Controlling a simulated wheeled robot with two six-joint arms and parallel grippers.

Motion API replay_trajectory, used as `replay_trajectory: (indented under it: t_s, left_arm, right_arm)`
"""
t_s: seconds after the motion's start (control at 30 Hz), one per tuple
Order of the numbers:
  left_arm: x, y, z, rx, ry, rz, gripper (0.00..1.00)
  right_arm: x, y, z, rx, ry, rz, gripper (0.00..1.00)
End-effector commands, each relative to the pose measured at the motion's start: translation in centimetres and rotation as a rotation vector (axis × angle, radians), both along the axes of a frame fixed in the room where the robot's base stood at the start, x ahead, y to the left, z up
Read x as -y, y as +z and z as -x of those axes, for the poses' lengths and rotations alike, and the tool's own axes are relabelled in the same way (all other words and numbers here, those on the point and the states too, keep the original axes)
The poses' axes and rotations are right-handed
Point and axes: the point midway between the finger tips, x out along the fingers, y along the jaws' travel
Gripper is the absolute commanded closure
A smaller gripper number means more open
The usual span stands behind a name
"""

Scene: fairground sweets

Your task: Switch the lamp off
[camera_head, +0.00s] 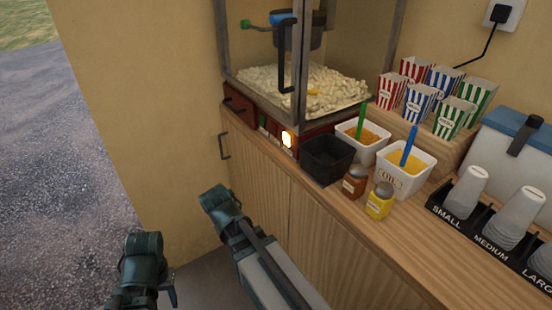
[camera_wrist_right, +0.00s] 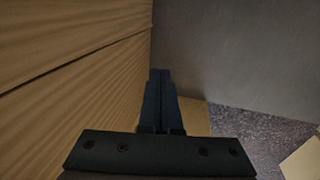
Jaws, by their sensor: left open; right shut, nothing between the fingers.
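A small light (camera_head: 287,139) glows warm white on the red front panel of the popcorn machine, low at its front corner. Smaller dark and green controls (camera_head: 264,123) sit to its left on the panel, too small to make out. My left gripper (camera_head: 172,292) is partly in view at the bottom left of the head view, open, below and well apart from the panel. My right gripper (camera_wrist_right: 160,76) shows in the right wrist view, shut and empty, beside the wooden cabinet front. In the head view I cannot make out its fingers.
The popcorn machine (camera_head: 233,100) stands on the wooden counter (camera_head: 440,255). A black bin (camera_head: 325,160), white tubs (camera_head: 405,178), two shaker jars (camera_head: 380,202) and a cup rack (camera_head: 470,232) crowd the counter. A cabinet handle (camera_head: 224,146) sticks out below the machine.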

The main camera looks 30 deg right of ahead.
Motion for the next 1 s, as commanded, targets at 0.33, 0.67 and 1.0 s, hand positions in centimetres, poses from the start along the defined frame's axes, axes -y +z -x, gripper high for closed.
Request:
replay_trajectory:
  t_s: [0.33, 0.67, 1.0]
  left_arm:
    - [0.0, -1.4, 0.0, 0.000, 0.000, 0.000, 0.50]
    - [0.0, -1.4, 0.0, 0.000, 0.000, 0.000, 0.50]
    - [0.0, -1.4, 0.0, 0.000, 0.000, 0.000, 0.50]
  right_arm:
    - [6.6, 4.3, -4.0, -0.022, 0.040, 0.548, 1.00]
    - [6.1, 17.0, -8.2, 0.040, 0.026, 1.207, 1.00]
    - [3.6, 22.6, -8.9, 0.096, -0.013, 1.460, 1.00]
